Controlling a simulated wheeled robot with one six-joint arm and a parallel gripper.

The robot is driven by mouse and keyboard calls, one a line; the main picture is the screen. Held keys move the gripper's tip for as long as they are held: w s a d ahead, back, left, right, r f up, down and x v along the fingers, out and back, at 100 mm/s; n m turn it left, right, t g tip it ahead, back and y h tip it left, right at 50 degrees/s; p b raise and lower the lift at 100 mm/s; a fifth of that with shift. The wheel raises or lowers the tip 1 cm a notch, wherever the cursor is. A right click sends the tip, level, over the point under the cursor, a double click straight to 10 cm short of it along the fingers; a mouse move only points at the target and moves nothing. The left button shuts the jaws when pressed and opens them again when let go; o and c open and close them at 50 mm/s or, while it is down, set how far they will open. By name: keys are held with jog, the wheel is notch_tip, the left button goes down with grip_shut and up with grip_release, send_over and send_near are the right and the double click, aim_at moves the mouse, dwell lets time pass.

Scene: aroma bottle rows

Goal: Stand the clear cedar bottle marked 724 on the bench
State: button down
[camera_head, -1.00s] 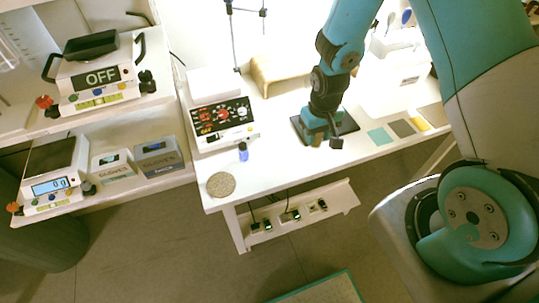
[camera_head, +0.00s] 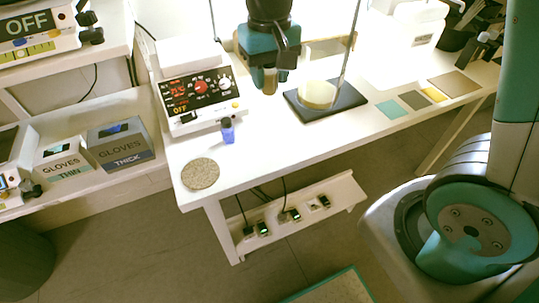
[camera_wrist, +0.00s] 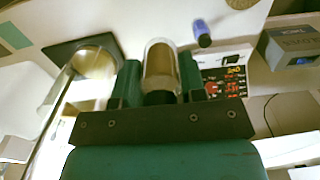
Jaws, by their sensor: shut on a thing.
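A clear bottle (camera_wrist: 158,68) with brownish contents and a dark cap is between my gripper's (camera_wrist: 160,85) fingers in the wrist view. Its cap points back toward the palm. The bottle looks held clear of the bench (camera_head: 265,150). No 724 marking can be read.
A small blue bottle (camera_head: 228,132) and a round cork mat (camera_head: 200,173) are on the bench's left part. An instrument with red digits (camera_head: 200,92) stands behind them. A dark stand base (camera_head: 300,108) with a rod is to the right. The front middle is clear.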

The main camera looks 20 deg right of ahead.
notch_tip(320, 180, down, 19)
jog(key=shift+r+b, duration=0.15)
jog(key=shift+b, duration=0.75)
jog(key=c, duration=0.7)
grip_release()
